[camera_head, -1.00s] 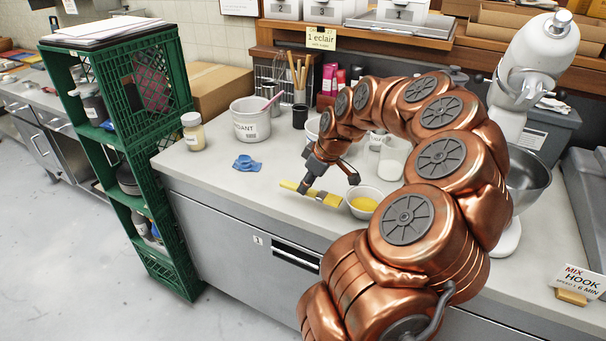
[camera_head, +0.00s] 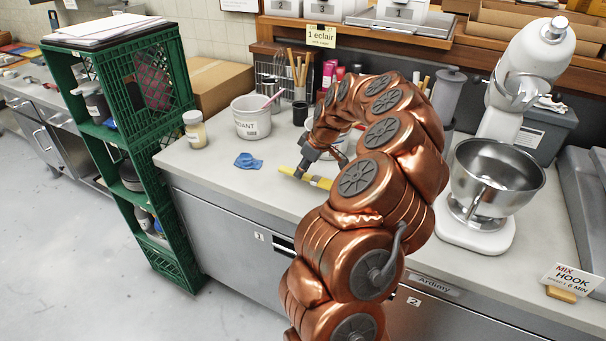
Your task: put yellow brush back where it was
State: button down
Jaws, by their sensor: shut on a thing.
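The yellow brush (camera_head: 318,182) lies roughly level just at or above the worktop (camera_head: 225,181), near its front edge. Its left end shows to the left of my gripper, and its right end passes behind my arm. My gripper (camera_head: 300,174) points down and is shut on the brush's handle. I cannot tell whether the brush touches the worktop.
A stand mixer (camera_head: 487,180) is at the right. Bare worktop lies between the cloth and the brush.

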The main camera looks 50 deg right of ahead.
jog(key=shift+f+p, duration=0.45)
jog(key=shift+f, duration=0.85)
jog(key=shift+f, duration=0.1)
jog(key=c, duration=1)
grip_release()
jog(key=shift+r, duration=0.2)
jog(key=b+v, duration=0.3)
jog(key=v, duration=0.8)
jog(key=shift+s+d+r, duration=0.1)
jog(key=shift+s+r, duration=0.1)
jog(key=shift+r, duration=0.15)
